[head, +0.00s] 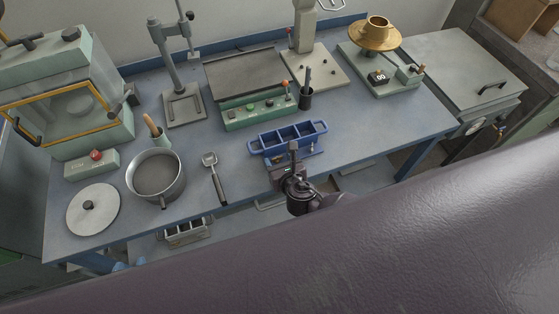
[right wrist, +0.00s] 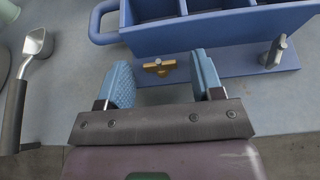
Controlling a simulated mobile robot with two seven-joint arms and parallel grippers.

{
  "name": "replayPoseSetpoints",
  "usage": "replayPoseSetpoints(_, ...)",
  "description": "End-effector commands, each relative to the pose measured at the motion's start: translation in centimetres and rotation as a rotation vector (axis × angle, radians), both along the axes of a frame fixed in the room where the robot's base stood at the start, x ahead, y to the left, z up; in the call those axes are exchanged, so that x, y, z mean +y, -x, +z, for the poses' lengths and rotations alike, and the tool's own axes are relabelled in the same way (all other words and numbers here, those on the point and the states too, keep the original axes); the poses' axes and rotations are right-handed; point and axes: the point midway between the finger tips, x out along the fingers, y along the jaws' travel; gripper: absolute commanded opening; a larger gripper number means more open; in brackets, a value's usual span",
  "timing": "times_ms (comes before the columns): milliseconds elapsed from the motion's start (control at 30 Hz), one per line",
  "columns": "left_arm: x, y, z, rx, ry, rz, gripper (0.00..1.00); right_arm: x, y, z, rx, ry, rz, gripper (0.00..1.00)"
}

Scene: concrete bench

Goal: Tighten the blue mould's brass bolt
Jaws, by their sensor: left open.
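The blue mould (head: 288,137), a three-compartment trough on a base plate, stands near the bench's front edge. In the right wrist view the blue mould (right wrist: 200,32) fills the top. Its brass bolt (right wrist: 158,66), with a small cross-bar head, is on the near side of the base plate. My right gripper (right wrist: 163,82) is open, its blue-padded fingers apart on either side of the bolt in the picture; contact does not show.
A grey wing fastener (right wrist: 274,52) stands at the base plate's right end. A scoop (head: 214,174) and a pan (head: 157,178) lie to the left. A green control box (head: 250,112) and dark cup (head: 306,98) stand behind the mould. The bench is clear to its right.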

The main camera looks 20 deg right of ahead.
Motion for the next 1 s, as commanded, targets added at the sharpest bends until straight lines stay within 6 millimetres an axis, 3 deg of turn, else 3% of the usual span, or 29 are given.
replayPoseSetpoints(33,0.00,0.00,-0.02,0.000,0.000,0.000,0.42,-0.01,0.01,-0.01,0.000,0.000,0.000,0.53)
replayPoseSetpoints(300,0.00,0.02,-0.05,0.001,0.000,0.000,0.42,-0.01,0.03,-0.01,0.000,0.000,0.000,0.12)
replayPoseSetpoints(467,0.01,0.02,-0.06,0.001,0.000,0.000,0.42,0.13,0.03,-0.02,0.001,-0.002,-0.027,0.12)
replayPoseSetpoints(1000,0.02,0.04,-0.07,0.002,-0.001,0.000,0.42,0.81,-0.08,-0.03,0.002,-0.002,-0.389,0.12)
